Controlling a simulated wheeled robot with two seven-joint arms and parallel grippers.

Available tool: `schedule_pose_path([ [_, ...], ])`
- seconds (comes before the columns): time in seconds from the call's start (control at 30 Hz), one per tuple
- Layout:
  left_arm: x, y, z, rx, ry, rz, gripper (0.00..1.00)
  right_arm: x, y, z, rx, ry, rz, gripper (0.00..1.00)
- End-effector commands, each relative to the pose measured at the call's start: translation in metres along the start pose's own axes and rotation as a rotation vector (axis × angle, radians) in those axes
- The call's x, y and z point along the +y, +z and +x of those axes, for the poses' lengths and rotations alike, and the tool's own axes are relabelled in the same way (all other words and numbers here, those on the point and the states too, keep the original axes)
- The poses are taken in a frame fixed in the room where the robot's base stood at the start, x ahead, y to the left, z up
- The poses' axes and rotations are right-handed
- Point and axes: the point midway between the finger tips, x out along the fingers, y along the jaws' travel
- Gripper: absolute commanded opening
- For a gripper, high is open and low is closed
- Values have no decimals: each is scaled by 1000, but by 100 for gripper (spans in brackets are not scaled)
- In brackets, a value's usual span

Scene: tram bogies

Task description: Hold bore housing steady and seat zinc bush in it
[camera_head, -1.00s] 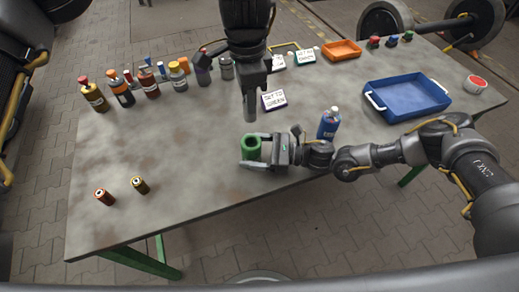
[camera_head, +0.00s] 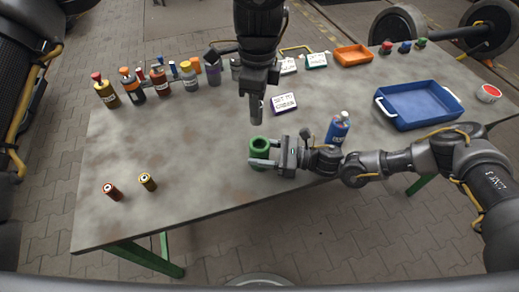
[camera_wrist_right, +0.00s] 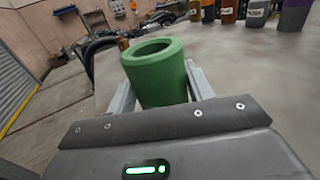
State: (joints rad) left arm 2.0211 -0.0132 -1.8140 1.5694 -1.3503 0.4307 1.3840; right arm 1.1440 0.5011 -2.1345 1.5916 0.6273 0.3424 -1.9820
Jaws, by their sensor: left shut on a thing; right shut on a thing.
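The green bore housing (camera_head: 259,146) stands upright near the table's front edge, its round bore facing up and empty. My right gripper (camera_head: 262,153) is shut around its sides. The right wrist view also shows the housing (camera_wrist_right: 156,75) between the two fingers, bore open. My left gripper (camera_head: 257,96) points down from above and is shut on a slim grey piece, the zinc bush (camera_head: 256,113). The bush hangs roughly upright above and behind the housing, apart from it. The bush is not in the right wrist view.
A blue spray bottle (camera_head: 337,131) stands close beside my right wrist. A white label card (camera_head: 284,103) lies behind it. A blue tray (camera_head: 418,106) is at the right. Several bottles line the back left.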

Motion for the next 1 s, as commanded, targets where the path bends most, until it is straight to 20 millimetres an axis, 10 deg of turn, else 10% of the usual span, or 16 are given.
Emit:
schedule_pose_path([
  [0.4,3,-6,10,30,3,768,3,0,0,0,0,0,0,26],
  [0.7,3,-7,13,33,2,874,3,0,0,0,0,0,0,26],
  [1.0,4,-8,62,33,3,872,3,0,0,0,0,0,0,26],
])
